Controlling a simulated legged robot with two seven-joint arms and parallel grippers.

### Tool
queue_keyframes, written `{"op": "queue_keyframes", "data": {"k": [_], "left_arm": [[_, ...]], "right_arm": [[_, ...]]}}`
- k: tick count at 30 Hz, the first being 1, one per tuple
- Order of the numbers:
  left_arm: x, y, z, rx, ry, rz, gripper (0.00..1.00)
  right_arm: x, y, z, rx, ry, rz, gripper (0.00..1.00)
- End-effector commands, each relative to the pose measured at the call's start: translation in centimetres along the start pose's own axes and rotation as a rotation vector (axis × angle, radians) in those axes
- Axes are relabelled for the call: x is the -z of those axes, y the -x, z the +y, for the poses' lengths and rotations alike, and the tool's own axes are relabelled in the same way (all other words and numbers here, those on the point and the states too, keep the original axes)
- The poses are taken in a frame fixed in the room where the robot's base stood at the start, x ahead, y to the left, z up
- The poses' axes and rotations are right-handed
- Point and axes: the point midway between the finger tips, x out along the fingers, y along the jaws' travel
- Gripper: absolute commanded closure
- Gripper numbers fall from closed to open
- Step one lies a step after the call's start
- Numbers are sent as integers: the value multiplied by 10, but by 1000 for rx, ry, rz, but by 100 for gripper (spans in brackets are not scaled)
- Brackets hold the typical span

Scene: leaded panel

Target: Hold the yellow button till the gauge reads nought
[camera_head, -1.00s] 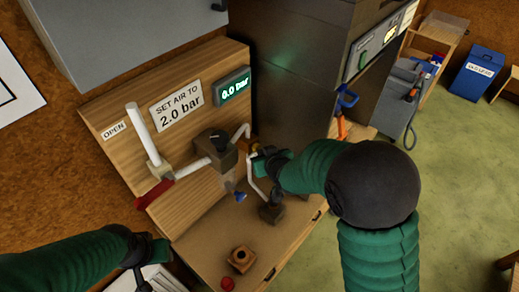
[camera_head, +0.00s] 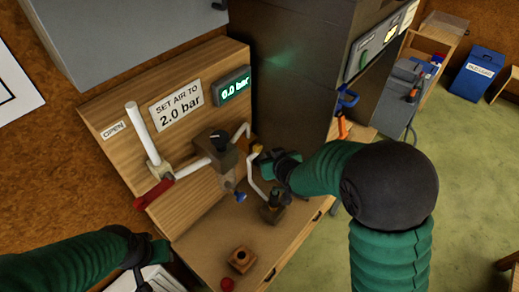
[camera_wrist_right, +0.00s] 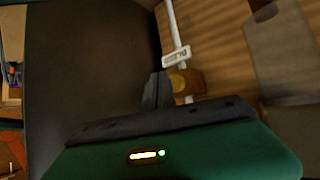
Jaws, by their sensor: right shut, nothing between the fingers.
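The yellow button (camera_head: 257,148) is at the end of the white pipe on the wooden panel. The gauge (camera_head: 234,86) shows 0.0 bar in green digits. My right gripper (camera_head: 262,163) is shut and empty, just in front of the button and seemingly apart from it. Its fingers (camera_wrist_right: 158,90) show beside the button in the wrist view. My left gripper (camera_head: 150,262) is low at the left, over white paper; its jaws are unclear.
A sign (camera_head: 176,104) reads "SET AIR TO 2.0 bar". A red-ended valve lever (camera_head: 153,194) and a regulator with a black knob (camera_head: 217,139) are on the panel. A dark cabinet (camera_head: 290,75) stands close behind my right gripper. A wooden block (camera_head: 241,260) lies on the bench.

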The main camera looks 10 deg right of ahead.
Motion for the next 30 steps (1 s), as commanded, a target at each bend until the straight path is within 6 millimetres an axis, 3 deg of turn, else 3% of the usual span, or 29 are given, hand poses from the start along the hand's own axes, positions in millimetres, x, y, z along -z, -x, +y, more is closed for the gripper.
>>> {"op": "queue_keyframes", "data": {"k": [14, 28, 30], "left_arm": [[0, 0, 0, 0, 0, 0, 64], [0, 0, 0, 0, 0, 0, 64], [-2, -7, 0, 0, 0, 0, 64]], "right_arm": [[-23, 31, 23, -1, -1, 0, 100], [-24, 33, 24, 0, 0, -1, 100], [-35, 33, 26, -9, -5, -25, 100]]}}
